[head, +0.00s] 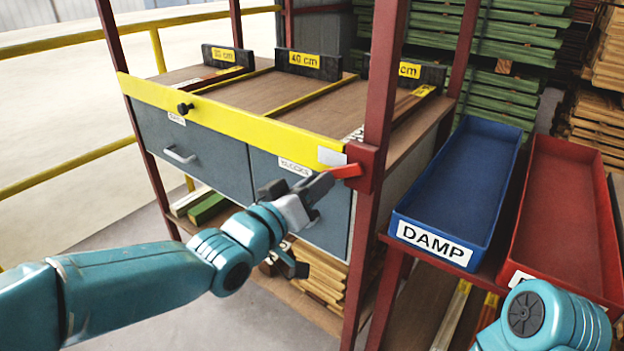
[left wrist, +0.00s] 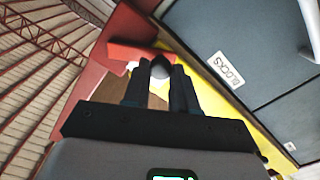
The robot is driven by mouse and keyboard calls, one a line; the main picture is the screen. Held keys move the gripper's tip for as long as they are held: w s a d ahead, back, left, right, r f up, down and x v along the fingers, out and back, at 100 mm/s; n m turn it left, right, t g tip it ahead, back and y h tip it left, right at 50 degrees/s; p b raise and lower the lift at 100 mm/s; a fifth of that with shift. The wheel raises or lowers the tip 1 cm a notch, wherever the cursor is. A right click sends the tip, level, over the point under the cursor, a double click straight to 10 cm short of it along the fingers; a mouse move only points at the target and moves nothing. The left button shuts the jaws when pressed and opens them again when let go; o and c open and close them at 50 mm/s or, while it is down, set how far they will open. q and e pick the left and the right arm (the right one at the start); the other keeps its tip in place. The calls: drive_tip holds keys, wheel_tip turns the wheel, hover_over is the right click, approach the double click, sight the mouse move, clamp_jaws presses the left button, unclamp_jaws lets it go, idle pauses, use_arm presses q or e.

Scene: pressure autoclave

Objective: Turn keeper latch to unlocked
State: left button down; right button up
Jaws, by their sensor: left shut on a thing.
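The keeper latch (head: 347,171) is a red lever at the red post, by the right end of the yellow bar (head: 225,115). It sticks out to the left and slopes slightly down. My left gripper (head: 326,180) is shut on the lever's free end. In the left wrist view the red latch (left wrist: 133,52) shows just beyond my left fingertips (left wrist: 157,75). A dark grey rounded piece shows between those fingers; I cannot tell what it is. The fingers hide the lever's tip. My right gripper is out of view.
Grey drawers (head: 190,150) sit behind and below the yellow bar, which carries a black knob (head: 185,108). A blue DAMP tray (head: 455,190) and a red tray (head: 565,200) lie farther right. Open floor is at left.

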use_arm(q)
drive_tip(key=shift+s+d+f+n+b, duration=0.5)
drive_tip(key=shift+d+n+b, duration=0.15)
drive_tip(key=shift+n, duration=1.3)
drive_tip(key=shift+s+d+f+n+b, duration=0.4)
drive_tip(key=shift+d+f+n+b, duration=0.2)
drive_tip(key=shift+n, duration=1.4)
drive_tip(key=shift+s+d+f+n+b, duration=0.45)
drive_tip(key=shift+d+n+b, duration=0.2)
drive_tip(key=shift+n, duration=1.3)
drive_tip(key=c, duration=0.9)
unclamp_jaws()
drive_tip(key=shift+r, duration=0.1)
drive_tip(key=p+v, duration=0.2)
drive_tip(key=v, duration=1.4)
drive_tip(key=shift+s+a, duration=0.15)
drive_tip(key=shift+s, duration=0.05)
